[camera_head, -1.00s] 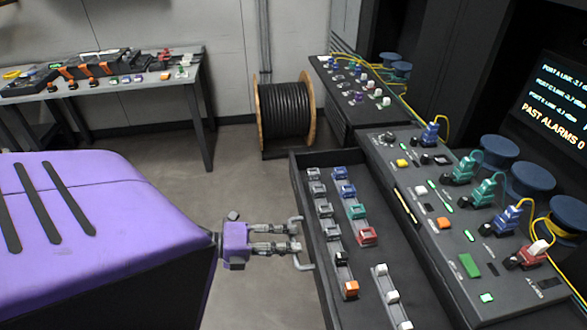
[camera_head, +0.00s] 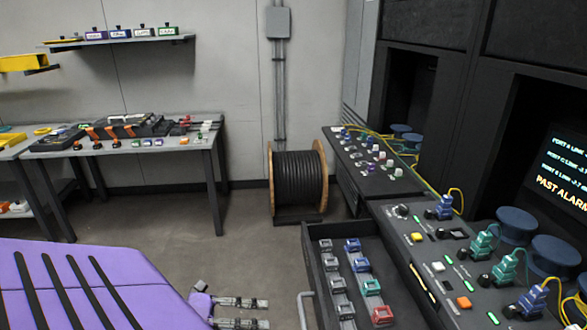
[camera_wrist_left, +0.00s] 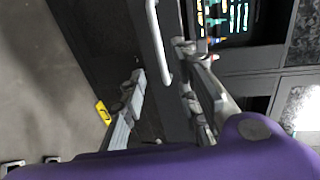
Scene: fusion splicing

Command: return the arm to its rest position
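My left gripper (camera_head: 268,312) is at the bottom of the head view, on a purple arm. Its two grey fingers are apart, with nothing between them. The grey bar handle (camera_head: 304,309) of the open drawer stands to the right of the fingertips, with a gap between. In the left wrist view, the fingers (camera_wrist_left: 160,65) are spread and the handle (camera_wrist_left: 162,50) lies beyond them. The drawer (camera_head: 315,262) is pulled out and holds rows of small coloured connectors. My right gripper is in neither view.
The panel console (camera_head: 385,215) with plugged connectors stands right of the drawer. A cable reel (camera_head: 299,182) stands on the floor behind. A workbench (camera_head: 185,145) with tools is at the back left, below a wall shelf (camera_head: 120,41). Floor (camera_head: 250,240) between bench and drawer is clear.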

